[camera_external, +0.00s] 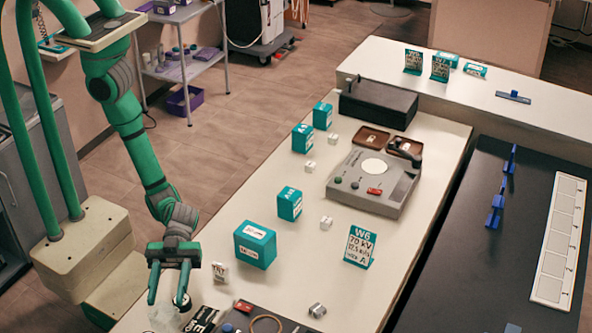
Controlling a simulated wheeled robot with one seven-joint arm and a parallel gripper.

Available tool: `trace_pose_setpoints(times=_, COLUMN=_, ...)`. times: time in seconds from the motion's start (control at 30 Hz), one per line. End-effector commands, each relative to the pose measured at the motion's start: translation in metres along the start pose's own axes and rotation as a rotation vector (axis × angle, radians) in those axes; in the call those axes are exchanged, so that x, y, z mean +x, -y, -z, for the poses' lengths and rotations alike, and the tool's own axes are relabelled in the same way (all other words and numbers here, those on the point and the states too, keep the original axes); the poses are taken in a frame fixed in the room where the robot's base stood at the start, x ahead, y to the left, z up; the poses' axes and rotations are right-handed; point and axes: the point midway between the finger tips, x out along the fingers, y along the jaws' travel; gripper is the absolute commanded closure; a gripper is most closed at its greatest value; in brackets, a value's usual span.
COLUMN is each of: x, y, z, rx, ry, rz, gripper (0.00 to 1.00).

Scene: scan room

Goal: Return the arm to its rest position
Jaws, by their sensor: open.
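My green arm reaches down from the upper left to the near left end of the white table (284,283). My gripper (168,294) points down there, its two fingers apart. A small dark and white round item (182,303) shows at the right fingertip; I cannot tell whether they touch. A pale, see-through object (166,319) sits just below the fingers, partly cut by the frame's lower edge. Nothing is clearly held between the fingers.
Teal boxes (255,245) and small white blocks stand right of my gripper. A card reading "W6 70 kV" (360,247) and a grey device (374,184) stand farther right. A dark tray (262,322) lies at the near edge. A shelf cart (185,70) stands behind.

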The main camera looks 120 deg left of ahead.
Motion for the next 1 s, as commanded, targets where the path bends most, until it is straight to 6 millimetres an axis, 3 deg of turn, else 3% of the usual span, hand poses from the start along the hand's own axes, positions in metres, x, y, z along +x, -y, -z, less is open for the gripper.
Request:
trace_pose_setpoints(times=0.03, x=-0.007, y=-0.012, z=-0.002, rx=-0.057, ry=-0.025, rz=0.002, gripper=0.58)
trace_pose_setpoints(times=0.17, x=-0.03, y=-0.023, z=-0.008, rx=-0.171, ry=-0.076, rz=0.049, gripper=0.58)
trace_pose_setpoints(times=0.47, x=-0.101, y=-0.008, z=-0.054, rx=-0.344, ry=-0.123, rz=0.296, gripper=0.58)
trace_pose_setpoints(times=0.77, x=-0.197, y=-0.004, z=-0.108, rx=-0.43, ry=-0.109, rz=0.565, gripper=0.58)
trace_pose_setpoints(times=1.0, x=-0.284, y=-0.017, z=-0.14, rx=-0.439, ry=-0.064, rz=0.757, gripper=0.58)
